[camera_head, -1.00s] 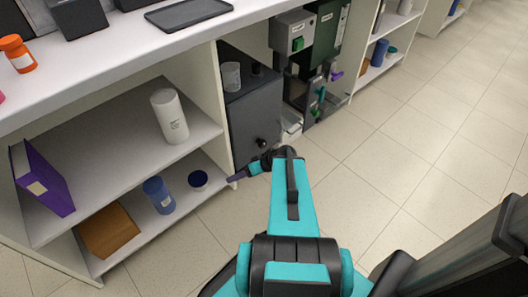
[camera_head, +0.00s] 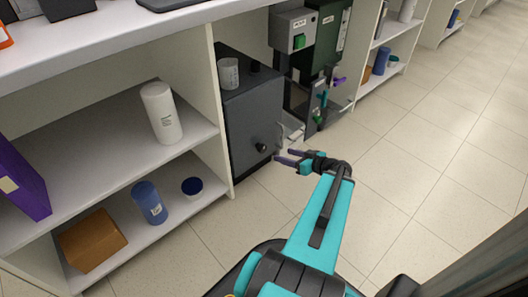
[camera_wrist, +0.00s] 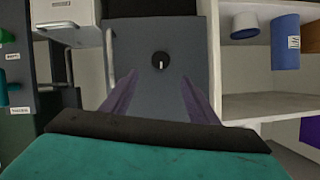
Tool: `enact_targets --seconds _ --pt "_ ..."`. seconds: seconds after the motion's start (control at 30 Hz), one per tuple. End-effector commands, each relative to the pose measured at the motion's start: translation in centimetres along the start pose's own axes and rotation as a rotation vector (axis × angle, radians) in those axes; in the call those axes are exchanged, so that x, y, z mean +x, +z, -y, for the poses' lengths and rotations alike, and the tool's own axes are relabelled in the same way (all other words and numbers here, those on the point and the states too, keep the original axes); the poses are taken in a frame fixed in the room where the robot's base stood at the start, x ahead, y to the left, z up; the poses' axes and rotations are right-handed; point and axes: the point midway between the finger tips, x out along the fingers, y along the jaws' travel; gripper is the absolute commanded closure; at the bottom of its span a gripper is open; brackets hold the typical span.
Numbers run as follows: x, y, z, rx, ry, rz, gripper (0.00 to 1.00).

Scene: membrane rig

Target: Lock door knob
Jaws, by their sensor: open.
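The door knob (camera_head: 261,147) is a small black round knob low on the front of a dark grey cabinet door (camera_head: 250,115). In the wrist view the knob (camera_wrist: 160,60) shows a short white mark pointing toward the bottom of the picture. My gripper (camera_head: 283,157) is open and empty, with purple fingers pointing at the door. In the wrist view its fingers (camera_wrist: 155,92) stand either side of the knob's line, with the knob ahead of and apart from the tips. Nothing hides the knob in either view.
A white shelf unit (camera_head: 222,130) stands left of the cabinet, holding a white bottle (camera_head: 161,113), a blue jar (camera_head: 149,203) and a brown box (camera_head: 93,240). A green and grey rig (camera_head: 318,70) stands to the right. The tiled floor (camera_head: 440,135) in front is clear.

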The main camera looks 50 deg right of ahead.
Motion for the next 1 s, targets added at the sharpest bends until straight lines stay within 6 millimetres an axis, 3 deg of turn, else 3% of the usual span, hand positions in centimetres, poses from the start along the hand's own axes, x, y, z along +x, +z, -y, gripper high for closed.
enact_targets --seconds 0.47,1.0 --pt "1.1 0.1 0.1 0.001 -0.004 0.002 0.46" --pt "7.8 0.2 0.0 0.000 -0.005 0.002 0.46"
